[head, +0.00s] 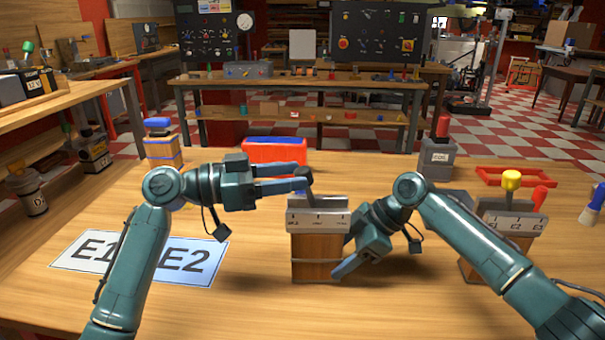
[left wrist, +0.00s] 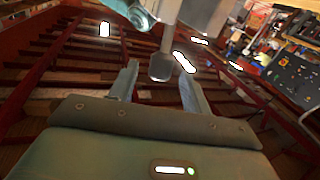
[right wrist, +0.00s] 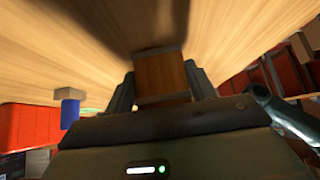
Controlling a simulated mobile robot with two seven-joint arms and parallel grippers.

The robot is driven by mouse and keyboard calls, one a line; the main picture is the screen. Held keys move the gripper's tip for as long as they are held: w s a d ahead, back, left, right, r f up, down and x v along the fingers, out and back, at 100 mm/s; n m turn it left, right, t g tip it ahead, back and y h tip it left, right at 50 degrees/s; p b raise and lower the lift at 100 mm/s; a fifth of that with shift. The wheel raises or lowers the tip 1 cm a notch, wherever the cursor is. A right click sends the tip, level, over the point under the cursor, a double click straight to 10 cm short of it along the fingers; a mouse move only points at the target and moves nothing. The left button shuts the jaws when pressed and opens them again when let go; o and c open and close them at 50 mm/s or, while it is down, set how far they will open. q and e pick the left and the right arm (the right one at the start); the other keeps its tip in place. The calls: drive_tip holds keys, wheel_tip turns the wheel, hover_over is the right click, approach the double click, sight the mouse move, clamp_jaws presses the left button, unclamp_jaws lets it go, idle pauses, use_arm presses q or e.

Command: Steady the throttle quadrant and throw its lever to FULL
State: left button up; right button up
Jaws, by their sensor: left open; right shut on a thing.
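The throttle quadrant (head: 318,262), a wooden block with a grey marked plate on top, stands upright on the bench at the middle of the head view. Its grey lever (head: 307,184) rises near the plate's left part; the plate's lettering is too small to read surely. My left gripper (head: 300,180) is open at the lever's top. In the left wrist view the grey lever knob (left wrist: 161,67) lies between the spread fingers. My right gripper (head: 340,266) is shut on the wooden block from the right; the right wrist view shows the wood (right wrist: 160,76) between its fingers.
A mat marked E1 and E2 (head: 210,262) lies at left. A red bin (head: 275,151), grey canister (head: 437,160) and red tray (head: 515,176) stand behind. The front bench is clear.

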use_arm(q)
drive_tip(key=shift+x, duration=1.5)
drive_tip(key=shift+a, duration=0.1)
clamp_jaws()
